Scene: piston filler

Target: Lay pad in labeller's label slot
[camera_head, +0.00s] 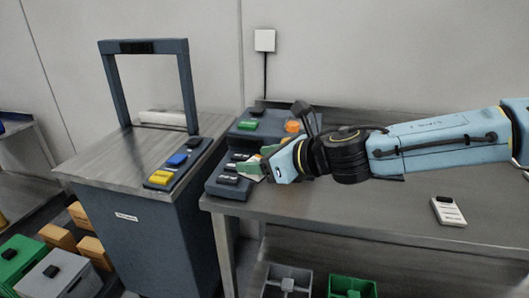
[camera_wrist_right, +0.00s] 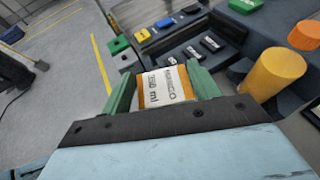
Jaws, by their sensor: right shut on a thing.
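My right gripper (camera_head: 262,165) is shut on a small pad, a white and orange label marked in ml (camera_wrist_right: 165,86). The pad is clamped between the green fingers (camera_wrist_right: 160,90) in the right wrist view. In the head view the gripper is at the left end of the table, beside and partly over a dark stepped unit (camera_head: 228,190). I cannot tell for sure which unit is the labeller, and its label slot is not clearly made out. Black-topped pieces (camera_wrist_right: 212,43) sit on the dark unit in the right wrist view. My left gripper is not in view.
A yellow-orange cylinder (camera_wrist_right: 275,74) and an orange knob (camera_wrist_right: 305,35) stand on the right in the right wrist view. A floor machine with a dark arch (camera_head: 189,85) stands left of the table. A white device (camera_head: 448,211) lies on the otherwise clear right side of the table (camera_head: 350,215).

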